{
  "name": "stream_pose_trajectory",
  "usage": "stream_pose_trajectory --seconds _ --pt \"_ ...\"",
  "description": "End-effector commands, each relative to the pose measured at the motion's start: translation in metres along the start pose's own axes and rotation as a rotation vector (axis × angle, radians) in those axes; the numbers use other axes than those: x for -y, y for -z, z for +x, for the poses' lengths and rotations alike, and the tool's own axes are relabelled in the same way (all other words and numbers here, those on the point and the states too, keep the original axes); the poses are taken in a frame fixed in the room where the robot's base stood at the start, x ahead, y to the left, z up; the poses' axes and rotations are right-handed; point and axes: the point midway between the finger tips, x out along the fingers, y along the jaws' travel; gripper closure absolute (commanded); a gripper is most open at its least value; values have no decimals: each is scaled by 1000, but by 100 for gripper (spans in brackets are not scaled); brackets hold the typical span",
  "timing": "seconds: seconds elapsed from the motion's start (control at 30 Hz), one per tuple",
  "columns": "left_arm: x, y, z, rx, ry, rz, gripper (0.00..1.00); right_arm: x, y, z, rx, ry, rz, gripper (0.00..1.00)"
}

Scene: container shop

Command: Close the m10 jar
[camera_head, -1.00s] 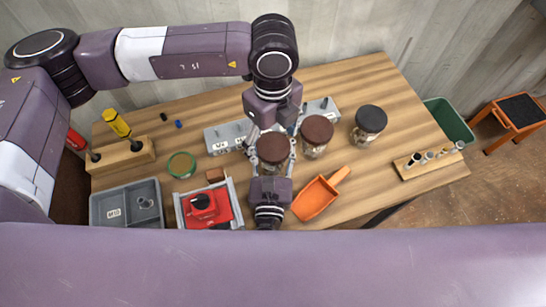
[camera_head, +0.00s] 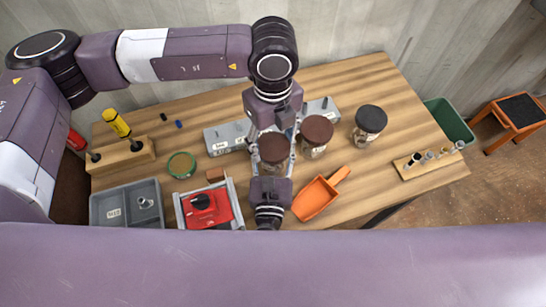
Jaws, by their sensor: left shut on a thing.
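A glass jar with a brown lid (camera_head: 273,148) stands upright between my two grippers, its lid on top of it. My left gripper (camera_head: 273,139) reaches down from the far side and is shut on this jar near its lid. My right gripper (camera_head: 272,172) comes from the near side, its fingers on both sides of the lower jar. Whether they press on the glass cannot be told. The jar's body is partly hidden by fingers, and no label on it can be read.
A second brown-lidded jar (camera_head: 316,133) stands close on the right, and a black-lidded jar (camera_head: 370,122) farther right. Around are an orange scoop (camera_head: 317,199), a red device (camera_head: 222,208), a grey tray (camera_head: 151,187), a green ring (camera_head: 181,164) and a grey block (camera_head: 228,138).

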Motion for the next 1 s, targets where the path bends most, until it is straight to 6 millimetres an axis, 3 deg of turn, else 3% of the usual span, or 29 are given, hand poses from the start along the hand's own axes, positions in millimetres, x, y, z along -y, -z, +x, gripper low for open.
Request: stream_pose_trajectory --seconds 1.0 --pt "1 0 1 2 -2 1916 72 0 0 0 0 1 0 100"
